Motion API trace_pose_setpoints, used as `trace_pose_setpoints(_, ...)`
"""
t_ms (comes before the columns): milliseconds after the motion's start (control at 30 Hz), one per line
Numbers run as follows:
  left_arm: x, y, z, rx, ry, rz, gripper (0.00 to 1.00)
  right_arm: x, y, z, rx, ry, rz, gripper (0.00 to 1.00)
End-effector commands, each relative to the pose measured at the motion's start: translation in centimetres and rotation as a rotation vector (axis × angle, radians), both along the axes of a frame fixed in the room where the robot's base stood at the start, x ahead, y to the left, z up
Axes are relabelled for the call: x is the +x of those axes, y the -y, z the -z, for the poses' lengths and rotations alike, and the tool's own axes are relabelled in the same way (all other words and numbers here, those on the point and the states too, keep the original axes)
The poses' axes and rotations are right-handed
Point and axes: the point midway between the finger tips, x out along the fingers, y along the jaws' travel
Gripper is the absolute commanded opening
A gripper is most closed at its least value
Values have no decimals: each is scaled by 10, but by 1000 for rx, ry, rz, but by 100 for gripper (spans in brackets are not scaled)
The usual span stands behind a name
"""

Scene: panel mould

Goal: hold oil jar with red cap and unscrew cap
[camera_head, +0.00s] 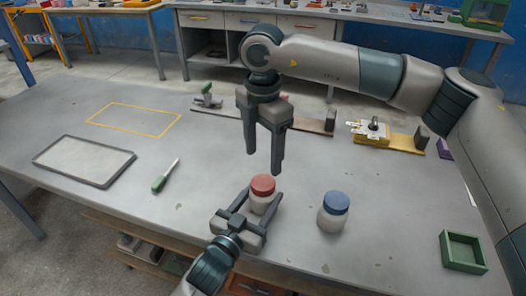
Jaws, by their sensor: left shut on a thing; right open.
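The oil jar (261,203) is a small white jar with a red cap (263,185). It stands upright on the grey table near the front middle, with the cap on top. My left gripper (256,199) reaches in from the front and is shut around the jar's body, below the cap. My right gripper (263,170) points down from above, just behind and above the red cap. It is open and empty, and its fingers appear clear of the cap.
A white jar with a blue cap (333,212) stands to the right. A green box (462,251) is at the right front edge. A screwdriver (166,177) and a grey-framed tray (84,162) lie left. A yellow fixture (371,133) sits at the back right.

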Motion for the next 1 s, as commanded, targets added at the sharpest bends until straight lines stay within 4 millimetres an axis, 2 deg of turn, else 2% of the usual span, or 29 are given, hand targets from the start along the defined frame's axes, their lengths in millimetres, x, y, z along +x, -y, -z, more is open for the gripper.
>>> trace_pose_setpoints(100,0,0,0,0,0,0,0,0,0,0,0,0,108,62)
trace_pose_setpoints(300,0,0,0,0,0,0,0,0,0,0,0,0,200,62)
trace_pose_setpoints(767,0,0,0,0,0,0,0,0,0,2,1,-1,209,62)
trace_pose_setpoints(1000,0,0,0,0,0,0,0,0,0,18,1,-2,208,62)
